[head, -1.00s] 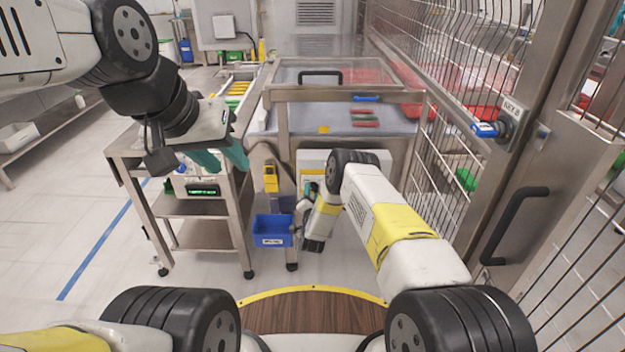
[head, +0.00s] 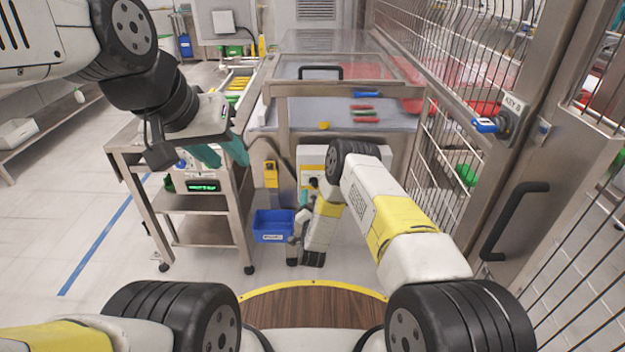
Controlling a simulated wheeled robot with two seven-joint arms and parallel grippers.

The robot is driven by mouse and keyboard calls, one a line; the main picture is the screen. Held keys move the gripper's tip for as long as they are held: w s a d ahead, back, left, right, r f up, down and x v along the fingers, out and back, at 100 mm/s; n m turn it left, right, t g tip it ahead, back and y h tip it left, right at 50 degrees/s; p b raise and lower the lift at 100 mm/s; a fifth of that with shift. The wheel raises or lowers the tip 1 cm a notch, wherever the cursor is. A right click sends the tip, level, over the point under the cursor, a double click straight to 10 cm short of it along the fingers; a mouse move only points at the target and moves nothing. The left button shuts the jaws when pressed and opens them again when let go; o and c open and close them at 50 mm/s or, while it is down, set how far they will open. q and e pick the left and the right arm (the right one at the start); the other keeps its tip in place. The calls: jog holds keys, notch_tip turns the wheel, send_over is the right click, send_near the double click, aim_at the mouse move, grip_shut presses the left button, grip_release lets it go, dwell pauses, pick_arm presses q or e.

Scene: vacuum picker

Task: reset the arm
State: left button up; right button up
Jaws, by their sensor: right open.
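My left arm comes in from the upper left. Its gripper (head: 224,154) has teal fingers with a gap between them, above the steel cart, and I see nothing held in it. My right arm (head: 400,225) reaches forward in the lower right, and its forearm folds downward past the black elbow joint. My right gripper (head: 304,200) shows only as a small teal part beside the forearm, left of the yellow band; it is open, and much of it is hard to make out.
A steel cart (head: 205,199) stands at left, with a blue bin (head: 272,226) to its right. A glass-topped enclosure (head: 335,68) is ahead. A wire-mesh gate with a black handle (head: 514,222) stands close on the right.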

jog(key=shift+s, duration=0.4)
